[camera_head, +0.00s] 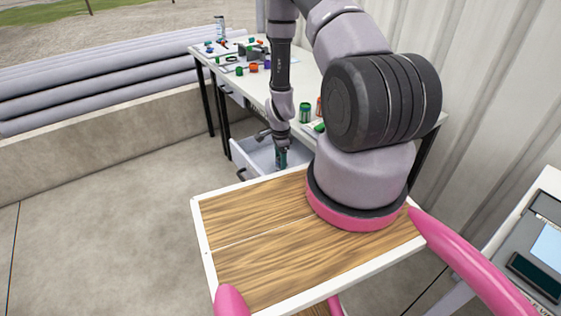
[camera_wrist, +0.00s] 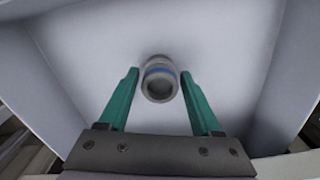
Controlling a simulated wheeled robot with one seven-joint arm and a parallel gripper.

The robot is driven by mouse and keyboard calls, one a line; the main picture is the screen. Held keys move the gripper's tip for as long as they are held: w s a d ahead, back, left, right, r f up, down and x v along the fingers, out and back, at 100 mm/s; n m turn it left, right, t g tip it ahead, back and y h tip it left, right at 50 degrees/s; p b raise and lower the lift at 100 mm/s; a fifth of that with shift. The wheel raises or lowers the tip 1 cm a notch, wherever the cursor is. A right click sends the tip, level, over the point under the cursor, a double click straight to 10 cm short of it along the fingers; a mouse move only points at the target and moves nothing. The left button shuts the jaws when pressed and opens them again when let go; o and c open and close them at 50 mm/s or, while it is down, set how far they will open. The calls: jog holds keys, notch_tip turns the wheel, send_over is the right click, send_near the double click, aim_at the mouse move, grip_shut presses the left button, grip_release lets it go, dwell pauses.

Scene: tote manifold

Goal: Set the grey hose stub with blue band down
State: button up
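The grey hose stub with blue band (camera_wrist: 160,80) shows in the wrist view, end-on, over the pale floor of the open drawer (camera_wrist: 95,50). My gripper (camera_wrist: 160,74) has its two green fingers spread, one on each side of the stub. A narrow gap shows between each finger and the stub, so the gripper is open. In the head view my gripper (camera_head: 282,160) points down into the white drawer (camera_head: 244,160) under the table. The stub cannot be made out there. Whether it rests fully on the drawer floor is hard to tell.
The white table (camera_head: 310,78) above the drawer bears several small coloured parts and a green cup (camera_head: 305,112). The drawer walls stand close around my gripper. The drawer floor around the stub looks bare. Concrete floor (camera_head: 110,210) lies open to the left.

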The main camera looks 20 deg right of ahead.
dwell(0.3)
notch_tip(320, 180, up, 12)
jog(key=shift+r, duration=0.25)
jog(key=a+r+n+t+y, duration=0.1)
jog(key=a+r+n+t, duration=0.2)
jog(key=r, duration=1.2)
jog(key=a+r+n+t+y, duration=0.15)
jog(key=r+n, duration=0.25)
jog(key=r, duration=1.1)
jog(key=s+a+r+n+t, duration=0.2)
jog(key=s+r+n, duration=0.5)
jog(key=s+r, duration=1.1)
jog(key=shift+a+n+t, duration=0.35)
jog(key=shift+a+n, duration=0.05)
jog(key=shift+a, duration=0.1)
jog(key=shift+h, duration=0.25)
